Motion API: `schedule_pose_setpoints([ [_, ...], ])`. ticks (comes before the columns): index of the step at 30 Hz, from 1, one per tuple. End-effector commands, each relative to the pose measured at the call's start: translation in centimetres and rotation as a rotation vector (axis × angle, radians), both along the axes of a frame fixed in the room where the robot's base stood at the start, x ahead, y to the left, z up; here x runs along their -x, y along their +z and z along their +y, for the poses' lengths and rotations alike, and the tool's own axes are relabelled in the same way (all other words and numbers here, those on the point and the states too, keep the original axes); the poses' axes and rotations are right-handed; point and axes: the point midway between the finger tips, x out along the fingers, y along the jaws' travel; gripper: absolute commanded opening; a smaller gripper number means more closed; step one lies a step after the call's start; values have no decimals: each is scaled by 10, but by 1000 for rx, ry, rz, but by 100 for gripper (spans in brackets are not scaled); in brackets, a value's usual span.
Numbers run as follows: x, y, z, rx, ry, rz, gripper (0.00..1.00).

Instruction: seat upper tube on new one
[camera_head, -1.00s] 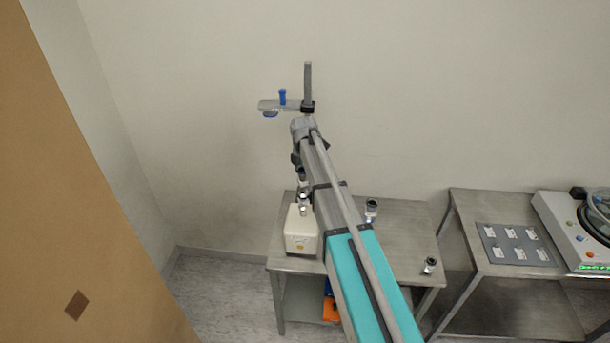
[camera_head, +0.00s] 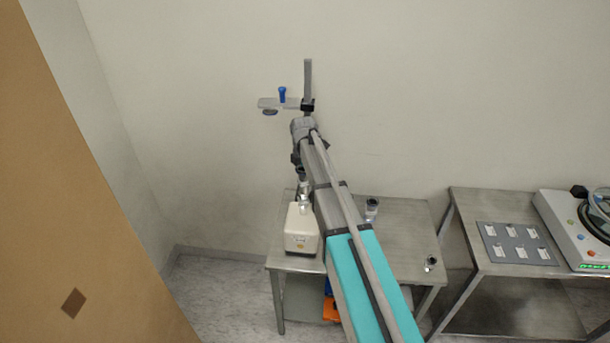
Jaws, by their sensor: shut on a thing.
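My gripper (camera_head: 301,173) is small and partly hidden behind my arm. It points down above a white box-shaped unit (camera_head: 300,237) on the left of the metal table. It is shut on a small pale metal tube piece (camera_head: 304,188), which I take as the upper tube. Another silver tube piece (camera_head: 304,204) stands on top of the white unit, directly below it. The two line up closely; I cannot tell whether they touch or are seated.
A second table at right holds a grey panel (camera_head: 516,243) and a white device (camera_head: 572,226). A brown panel (camera_head: 85,200) fills the left.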

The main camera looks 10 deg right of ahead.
Motion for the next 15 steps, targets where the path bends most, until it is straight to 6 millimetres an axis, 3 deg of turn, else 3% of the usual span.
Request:
schedule_pose_setpoints([
  [5,0,0,0,0,0,0,1],
  [6,0,0,0,0,0,0,60],
  [12,0,0,0,0,0,0,97],
  [15,0,0,0,0,0,0,100],
])
